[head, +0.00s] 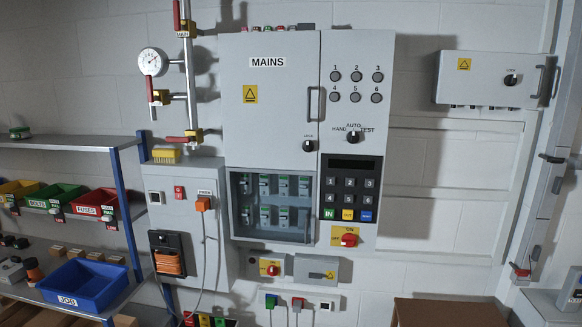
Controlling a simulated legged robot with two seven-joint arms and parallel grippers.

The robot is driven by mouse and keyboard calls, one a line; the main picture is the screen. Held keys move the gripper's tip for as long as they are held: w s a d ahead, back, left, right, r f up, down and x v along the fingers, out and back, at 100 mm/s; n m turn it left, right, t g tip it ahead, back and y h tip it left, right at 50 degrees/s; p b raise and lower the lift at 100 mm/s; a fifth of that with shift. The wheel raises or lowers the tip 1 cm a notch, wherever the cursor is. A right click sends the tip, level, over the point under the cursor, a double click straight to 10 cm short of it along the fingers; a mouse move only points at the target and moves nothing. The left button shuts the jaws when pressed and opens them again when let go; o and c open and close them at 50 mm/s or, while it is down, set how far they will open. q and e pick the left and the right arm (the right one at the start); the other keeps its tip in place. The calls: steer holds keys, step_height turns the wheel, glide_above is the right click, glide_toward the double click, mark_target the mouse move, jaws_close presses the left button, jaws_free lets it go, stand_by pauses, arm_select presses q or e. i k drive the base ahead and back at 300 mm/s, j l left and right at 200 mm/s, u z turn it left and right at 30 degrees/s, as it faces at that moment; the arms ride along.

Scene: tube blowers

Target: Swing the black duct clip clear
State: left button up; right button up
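A pale vertical duct (543,205) runs up the wall at the far right. A small black clip (552,158) sticks out sideways across it, roughly level. A second small dark piece (557,185) sits just below it and looks upright. I cannot tell for sure which of these is the black duct clip, or how either is fastened. A red and dark clip-like piece (520,271) is lower on the duct. Neither of my grippers is in view.
A grey MAINS cabinet (268,130) with a keypad panel (353,188) fills the middle wall. A smaller grey box (490,80) hangs at upper right. A brown box top (448,312) stands below. Shelves with bins, including a blue one (83,285), are at left.

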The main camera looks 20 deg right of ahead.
mark_target(552, 160)
steer(key=z, duration=2.15)
